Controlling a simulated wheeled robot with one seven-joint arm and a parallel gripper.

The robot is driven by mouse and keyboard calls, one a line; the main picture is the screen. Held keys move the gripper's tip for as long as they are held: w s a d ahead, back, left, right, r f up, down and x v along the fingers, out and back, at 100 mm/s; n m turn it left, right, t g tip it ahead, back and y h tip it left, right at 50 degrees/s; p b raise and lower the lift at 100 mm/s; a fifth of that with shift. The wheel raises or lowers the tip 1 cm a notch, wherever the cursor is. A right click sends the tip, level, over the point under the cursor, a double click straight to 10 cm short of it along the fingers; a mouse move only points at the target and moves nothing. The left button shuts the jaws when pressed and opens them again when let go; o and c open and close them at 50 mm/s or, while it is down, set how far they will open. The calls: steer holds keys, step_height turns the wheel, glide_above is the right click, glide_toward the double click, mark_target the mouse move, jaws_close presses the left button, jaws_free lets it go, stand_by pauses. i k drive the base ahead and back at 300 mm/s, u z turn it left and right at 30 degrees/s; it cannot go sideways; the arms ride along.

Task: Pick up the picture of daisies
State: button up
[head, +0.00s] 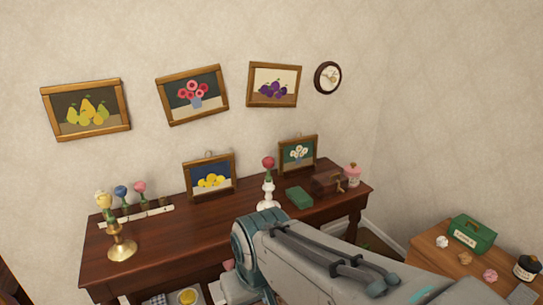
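The picture of daisies (299,154) is a small framed picture of white flowers in a pot on a dark green ground. It stands upright at the back of the dark wooden table (185,233), toward its right end, close to the wall. A red rose in a white vase stands in front of it to the left. My gripper is not in view. Only a grey part of my arm shows, coming from the lower right and covering part of the table's front.
A framed lemon picture (210,177), a white vase (268,195), a green box (299,197), a pink jar (352,174) and a brass candlestick (122,243) stand on the table. Pictures hang above. A side table (425,253) with a green case (471,235) is at right.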

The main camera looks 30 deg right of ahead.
mark_target(294, 154)
steer(key=k, duration=0.5)
steer(key=z, duration=0.95)
steer(key=i, duration=0.95)
steer(key=z, duration=0.3)
steer(key=i, duration=1.5)
steer(key=u, duration=0.65)
